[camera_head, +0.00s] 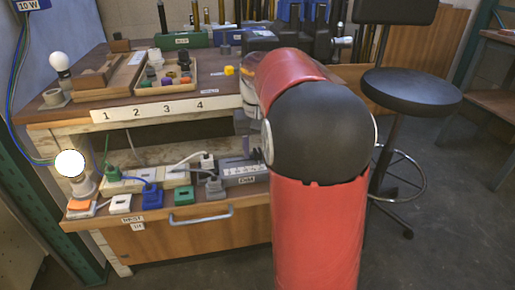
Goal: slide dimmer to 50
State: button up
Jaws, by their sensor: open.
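The dimmer (240,170) is a grey box with a dark top strip, at the right end of the lower shelf. A small label (247,180) is on its front. The slider's position is too small to read. My gripper (247,146) points down just above the dimmer's right part, half hidden by my red and black arm. It is open; I cannot tell whether it touches the dimmer. A round bulb (70,163) glows bright white at the shelf's left end.
Plugs and sockets crowd the shelf left of the dimmer, including a blue plug (152,196) and a grey plug (213,184). The tabletop edge with a numbered strip (155,108) overhangs the shelf. A black stool (411,90) stands to the right.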

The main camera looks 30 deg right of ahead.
aim_at(243, 160)
grip_shut()
dwell(0.3)
jog(key=a, duration=0.2)
jog(key=w+a+p, duration=0.1)
jog(key=a, duration=0.1)
jog(key=shift+w, duration=0.1)
grip_release()
